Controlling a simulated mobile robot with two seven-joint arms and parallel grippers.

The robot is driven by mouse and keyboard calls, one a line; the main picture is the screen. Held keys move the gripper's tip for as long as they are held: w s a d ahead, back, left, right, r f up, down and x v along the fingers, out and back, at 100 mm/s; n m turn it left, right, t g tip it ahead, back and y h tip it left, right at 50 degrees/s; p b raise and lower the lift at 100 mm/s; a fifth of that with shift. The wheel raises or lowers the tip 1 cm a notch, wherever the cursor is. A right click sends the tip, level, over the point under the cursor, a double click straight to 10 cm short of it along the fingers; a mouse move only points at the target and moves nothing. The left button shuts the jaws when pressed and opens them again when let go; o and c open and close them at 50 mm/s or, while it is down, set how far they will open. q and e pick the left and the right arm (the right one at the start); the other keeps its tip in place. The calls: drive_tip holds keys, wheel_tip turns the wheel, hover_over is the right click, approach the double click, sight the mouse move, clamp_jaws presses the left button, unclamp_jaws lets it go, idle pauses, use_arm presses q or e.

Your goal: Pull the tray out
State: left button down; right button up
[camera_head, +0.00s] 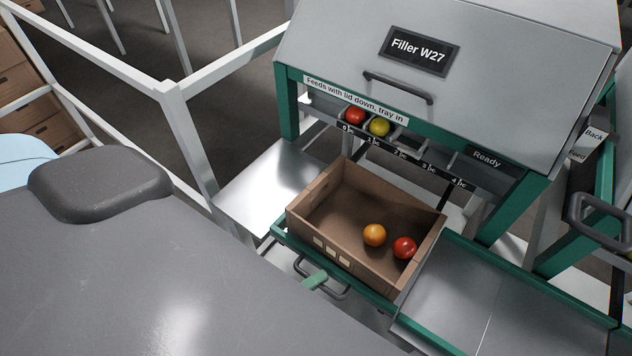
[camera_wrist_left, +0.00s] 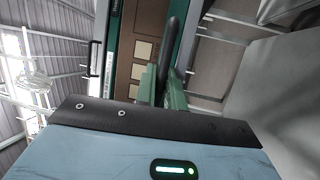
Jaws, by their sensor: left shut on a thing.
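The green-edged tray (camera_head: 372,294) sticks out at the front of the grey-lidded filler (camera_head: 350,55), below its row of compartments. An open cardboard box (camera_head: 335,200) sits on it, holding an orange and a red tomato. The tray's dark bar handle (camera_head: 338,293) is at its front edge. My left gripper (camera_head: 315,279) is shut on the handle; its green fingers (camera_wrist_left: 163,88) are at the dark handle bar (camera_wrist_left: 176,45) in the left wrist view. My grey left arm hides the lower left of the head view. My right gripper is out of view.
The filler's lid is down. A red tomato (camera_head: 355,115) and a yellow one (camera_head: 379,127) sit in its compartments. A bare metal shelf (camera_head: 265,190) lies left of the box, and a bare grey surface (camera_head: 480,295) lies right. A white frame post (camera_head: 190,140) stands at left.

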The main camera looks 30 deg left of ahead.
use_arm(q)
drive_tip(key=c, duration=1.8)
unclamp_jaws()
drive_tip(key=b+v, duration=0.1)
drive_tip(key=v, duration=0.6)
drive_tip(key=shift+s+a+f, duration=0.1)
drive_tip(key=shift+s+a, duration=0.1)
drive_tip(key=shift+s, duration=0.1)
